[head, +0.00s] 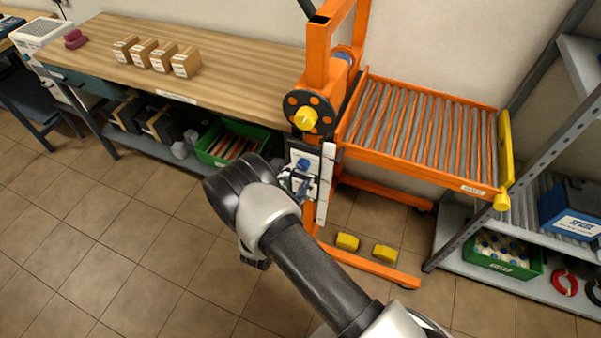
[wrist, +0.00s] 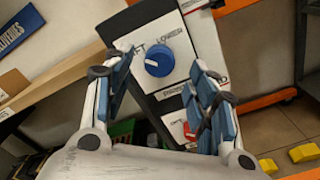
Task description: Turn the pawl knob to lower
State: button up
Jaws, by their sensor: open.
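The pawl knob is a round blue knob (wrist: 158,58) on a white plate of a dark panel (wrist: 150,20). The plate has partly covered lettering ending in "FT" on the left and "LOWER" on the right. A short white mark is on the knob's left side. In the head view the knob (head: 303,165) sits on the orange lifter's post, just beyond my gripper (head: 298,183). In the wrist view my gripper (wrist: 161,68) is open, with one blue-padded finger on each side of the knob and nothing held. Whether a pad touches the knob I cannot tell.
A red control (wrist: 189,131) sits lower on the panel. The orange lifter has a yellow-hubbed wheel (head: 306,118) above and a roller bed (head: 420,130) to the right. A wooden bench (head: 225,65) stands left. Yellow blocks (head: 347,241) lie by the lifter's foot. The left floor is clear.

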aim_at(302, 168)
jog(key=shift+x, duration=1.75)
jog(key=shift+c, duration=0.4)
jog(key=shift+b, duration=0.3)
jog(key=c, duration=1)
